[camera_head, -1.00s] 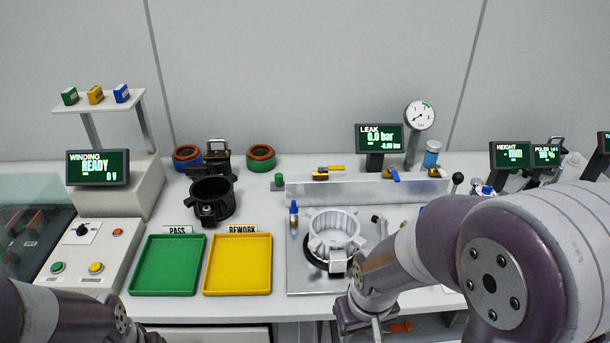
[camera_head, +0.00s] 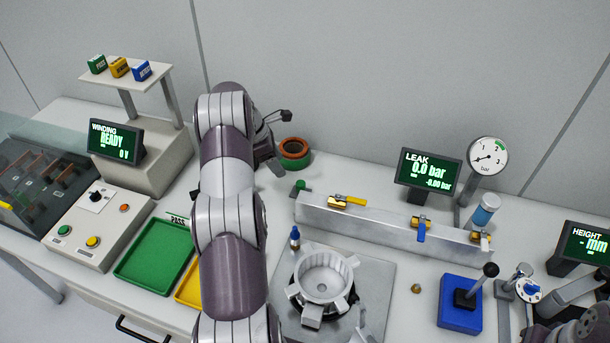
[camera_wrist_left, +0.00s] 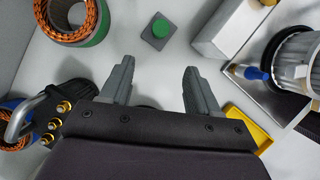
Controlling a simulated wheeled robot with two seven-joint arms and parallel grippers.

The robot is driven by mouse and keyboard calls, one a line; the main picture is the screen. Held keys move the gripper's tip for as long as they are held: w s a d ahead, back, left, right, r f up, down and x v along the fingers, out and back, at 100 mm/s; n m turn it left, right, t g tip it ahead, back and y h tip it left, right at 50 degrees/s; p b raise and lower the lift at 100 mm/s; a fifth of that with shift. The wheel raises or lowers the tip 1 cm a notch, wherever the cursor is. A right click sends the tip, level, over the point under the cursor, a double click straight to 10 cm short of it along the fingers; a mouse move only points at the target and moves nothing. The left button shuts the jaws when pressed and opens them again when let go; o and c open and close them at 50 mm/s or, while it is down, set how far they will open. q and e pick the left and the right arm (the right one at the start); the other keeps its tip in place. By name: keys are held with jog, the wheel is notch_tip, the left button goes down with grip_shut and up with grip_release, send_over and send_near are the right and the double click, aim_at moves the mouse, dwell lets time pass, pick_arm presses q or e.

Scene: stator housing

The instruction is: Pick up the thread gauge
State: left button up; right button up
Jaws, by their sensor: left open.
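A small part with a round green top (camera_head: 300,186) stands on the bench by the left end of the metal rail. It may be the thread gauge; I cannot tell for sure. In the left wrist view its green top (camera_wrist_left: 160,28) sits on a small grey square block, beyond the fingertips and roughly between them. My left gripper (camera_wrist_left: 158,78) is open, with nothing between its fingers. In the head view the left gripper (camera_head: 273,160) is partly hidden by its own arm, to the left of the green-topped part. My right gripper is out of view.
An orange-and-green ring (camera_head: 294,152) stands close to the left gripper. The metal rail (camera_head: 385,227) with valves lies to the right. A pale stator housing (camera_head: 325,278) sits on a plate in front.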

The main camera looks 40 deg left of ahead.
aim_at(300, 183)
pick_arm(q)
jog(key=x, duration=0.2)
jog(key=d+b+x, duration=0.1)
jog(key=x, duration=0.2)
jog(key=w+b+x, duration=0.1)
jog(key=x, duration=0.2)
jog(key=shift+d+r, duration=0.2)
jog(key=shift+r, duration=0.2)
jog(key=p+x, duration=0.1)
jog(key=x, duration=0.3)
jog(key=shift+a+p, duration=0.15)
jog(key=shift+p, duration=0.2)
jog(key=shift+w+d+f, duration=0.15)
jog(key=shift+d+f, duration=0.05)
jog(key=shift+w+f, duration=0.25)
jog(key=shift+a, duration=0.1)
jog(key=c, duration=0.8)
jog(key=shift+s, duration=0.1)
jog(key=shift+c, duration=1.4)
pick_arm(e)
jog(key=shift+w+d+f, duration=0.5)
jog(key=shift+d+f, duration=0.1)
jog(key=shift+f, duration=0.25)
